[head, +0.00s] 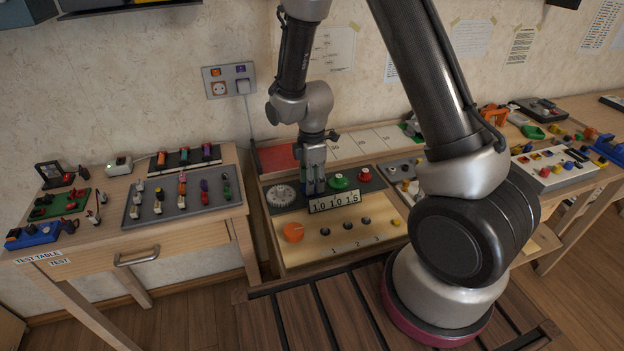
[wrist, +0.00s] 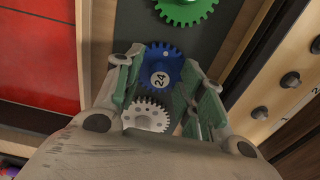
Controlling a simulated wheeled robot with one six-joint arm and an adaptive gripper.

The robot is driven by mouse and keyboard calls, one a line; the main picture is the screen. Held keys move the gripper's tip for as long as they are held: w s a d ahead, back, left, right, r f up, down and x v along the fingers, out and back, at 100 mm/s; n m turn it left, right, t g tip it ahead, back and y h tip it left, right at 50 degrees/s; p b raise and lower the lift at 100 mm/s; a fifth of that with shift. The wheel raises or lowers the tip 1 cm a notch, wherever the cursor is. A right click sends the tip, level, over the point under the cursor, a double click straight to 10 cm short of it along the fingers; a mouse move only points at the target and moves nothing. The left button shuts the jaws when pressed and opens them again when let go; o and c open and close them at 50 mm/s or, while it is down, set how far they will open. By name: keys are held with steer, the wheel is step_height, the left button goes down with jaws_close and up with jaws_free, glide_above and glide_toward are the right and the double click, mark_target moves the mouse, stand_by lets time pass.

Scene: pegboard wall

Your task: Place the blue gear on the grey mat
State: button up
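A white gear (wrist: 148,116) shows just nearer in the wrist view, partly behind my gripper. A green gear (wrist: 186,9) lies on the far side.
A red knob-like piece (head: 364,175) stands right of the green gear. A number counter (head: 334,203) and a wooden panel with an orange knob (head: 293,232) lie in front. A red panel (head: 278,157) is behind. A tray of pegs (head: 160,207) is on the left table.

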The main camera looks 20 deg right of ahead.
step_height(320, 180, up, 12)
steer(key=s+d+r+m+t, duration=0.1)
steer(key=s+d+r+m, duration=0.3)
steer(key=r, duration=0.3)
steer(key=s+d+r+m+t, duration=0.1)
steer(key=s+d+r+m, duration=0.35)
steer(key=r, duration=0.25)
steer(key=s+d+r+m+t, duration=0.1)
steer(key=s+d+r+m, duration=0.2)
steer(key=s, duration=0.3)
steer(key=s+d+r+m+t, duration=0.1)
steer(key=s+d+r+m, duration=0.1)
steer(key=s+m, duration=0.4)
steer(key=shift+s+d+r, duration=0.4)
steer(key=shift+s+d, duration=0.3)
steer(key=shift+s, duration=0.1)
steer(key=shift+m, duration=0.25)
